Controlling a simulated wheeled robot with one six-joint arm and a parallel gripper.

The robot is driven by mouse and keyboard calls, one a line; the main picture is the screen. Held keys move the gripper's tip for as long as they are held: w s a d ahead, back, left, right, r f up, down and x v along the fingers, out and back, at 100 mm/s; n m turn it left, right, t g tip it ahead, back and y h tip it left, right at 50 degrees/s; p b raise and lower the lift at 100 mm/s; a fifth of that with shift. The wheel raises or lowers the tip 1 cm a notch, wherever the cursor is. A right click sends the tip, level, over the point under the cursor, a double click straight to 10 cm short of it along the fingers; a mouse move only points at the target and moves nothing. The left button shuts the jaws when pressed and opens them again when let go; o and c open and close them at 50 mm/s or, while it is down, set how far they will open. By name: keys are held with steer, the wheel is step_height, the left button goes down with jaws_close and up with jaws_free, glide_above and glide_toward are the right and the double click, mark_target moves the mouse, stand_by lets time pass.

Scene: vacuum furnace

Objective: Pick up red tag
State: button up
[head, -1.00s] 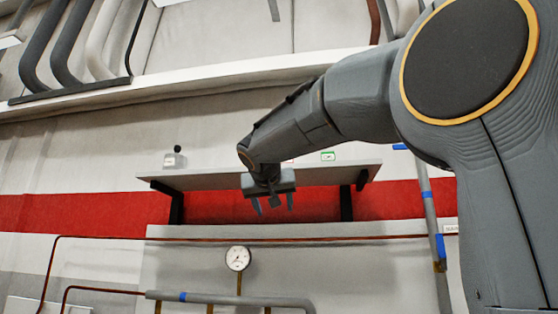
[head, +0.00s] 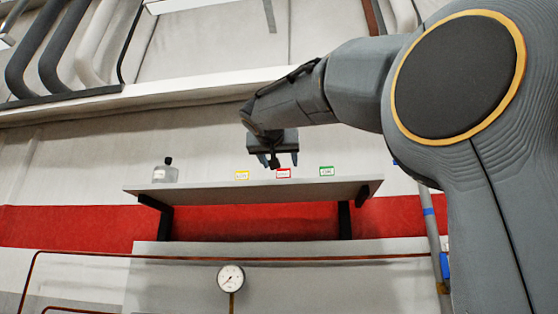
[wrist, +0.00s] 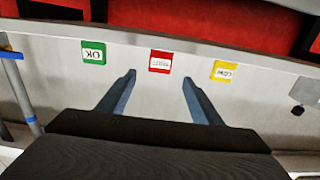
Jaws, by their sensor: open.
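The red tag (head: 283,173) is a small red-bordered card with a white label, seen at the shelf between a yellow tag (head: 242,175) and a green tag (head: 326,171). In the wrist view the red tag (wrist: 160,61) lies just beyond my fingertips, in line with the gap between them. My gripper (wrist: 157,75) is open and empty, its two blue-grey fingers spread apart. In the head view my gripper (head: 276,162) hangs just above the red tag, pointing down. The wrist view also shows the green tag (wrist: 94,52) on the left and the yellow tag (wrist: 224,71) on the right.
The shelf (head: 210,190) is light grey on dark brackets. A pressure gauge (head: 230,278) and pipes are below. The shelf between bottle and yellow tag is clear.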

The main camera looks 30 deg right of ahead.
mark_target(283, 172)
steer(key=p+x, duration=0.3)
steer(key=x, duration=0.4)
steer(key=shift+w+d, duration=0.1)
steer(key=c, duration=1.1)
steer(key=shift+c, duration=0.2)
steer(key=shift+b+v, duration=0.85)
steer(key=shift+v, duration=0.75)
steer(key=shift+b+v, duration=0.45)
steer(key=shift+v, duration=0.75)
